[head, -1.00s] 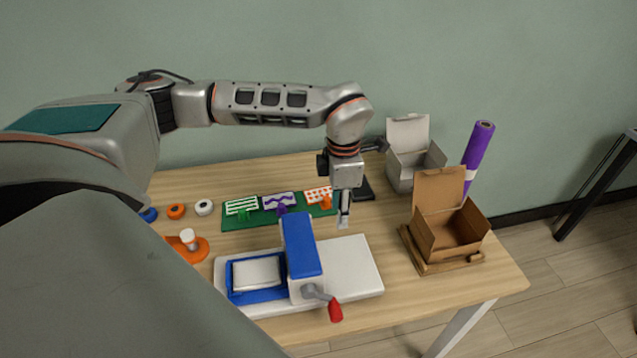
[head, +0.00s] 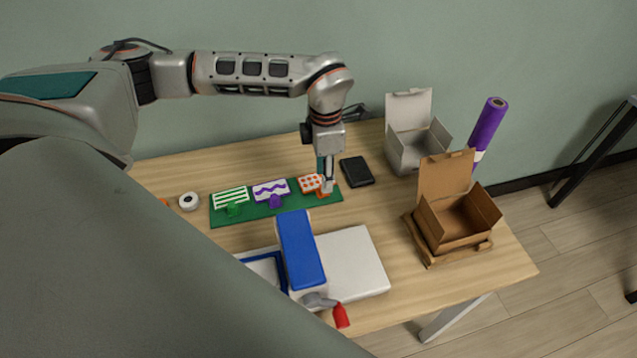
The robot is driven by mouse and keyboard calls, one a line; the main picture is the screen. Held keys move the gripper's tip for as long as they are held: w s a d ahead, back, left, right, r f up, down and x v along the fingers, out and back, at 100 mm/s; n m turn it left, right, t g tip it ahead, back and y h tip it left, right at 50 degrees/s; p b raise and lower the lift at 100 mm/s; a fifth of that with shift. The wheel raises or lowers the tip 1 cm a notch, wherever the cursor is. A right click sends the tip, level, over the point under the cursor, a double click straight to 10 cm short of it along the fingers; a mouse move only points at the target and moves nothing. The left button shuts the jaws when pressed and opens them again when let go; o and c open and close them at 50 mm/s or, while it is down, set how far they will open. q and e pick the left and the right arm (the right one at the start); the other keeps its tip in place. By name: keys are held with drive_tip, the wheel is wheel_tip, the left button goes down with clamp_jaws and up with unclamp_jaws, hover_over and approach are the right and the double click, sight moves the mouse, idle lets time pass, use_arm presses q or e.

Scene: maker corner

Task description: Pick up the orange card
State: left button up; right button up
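The orange card (head: 309,183), white with orange dots, stands tilted in an orange holder (head: 322,194) at the right end of the green mat (head: 287,211). My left gripper (head: 328,186) points down at the card's right edge, its fingertips in front of part of the card and holder. I cannot tell whether it touches the card or whether its fingers are open or shut. My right gripper is out of view.
A green-striped card (head: 230,197) and a purple wavy card (head: 270,190) stand left of it. The press with a blue arm (head: 301,250) is in front. A black box (head: 357,171), white box (head: 417,147) and brown box (head: 458,220) are to the right.

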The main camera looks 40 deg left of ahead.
sight(318, 181)
use_arm(q)
drive_tip(key=f, duration=0.4)
drive_tip(key=shift+w+a+f, duration=0.15)
drive_tip(key=shift+a+f, duration=0.05)
drive_tip(key=shift+a, duration=0.1)
clamp_jaws()
